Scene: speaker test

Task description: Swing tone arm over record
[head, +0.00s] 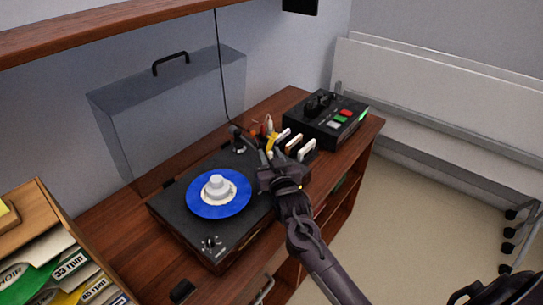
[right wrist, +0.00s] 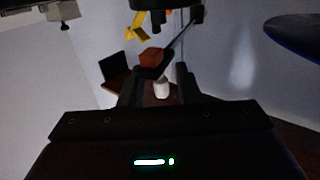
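The black turntable (head: 178,225) carries a blue record (head: 233,207) with a white centre piece (head: 217,187). The dark tone arm (head: 250,143) runs from its pivot at the turntable's back right corner towards my right gripper (head: 266,172), off the record's right side. In the right wrist view, the fingers of my right gripper (right wrist: 158,78) stand apart, with the tone arm (right wrist: 178,46) reaching between them. I cannot tell whether either finger touches it. The record's dark edge (right wrist: 298,36) shows at upper right. My left gripper is not in view.
A black mixer-like box (head: 325,118) with coloured buttons stands at the back right of the wooden cabinet (head: 112,228). Small tools and blocks (head: 292,142) sit behind the gripper. A clear dust cover (head: 170,105) rises behind the turntable. A record crate (head: 45,235) is at left.

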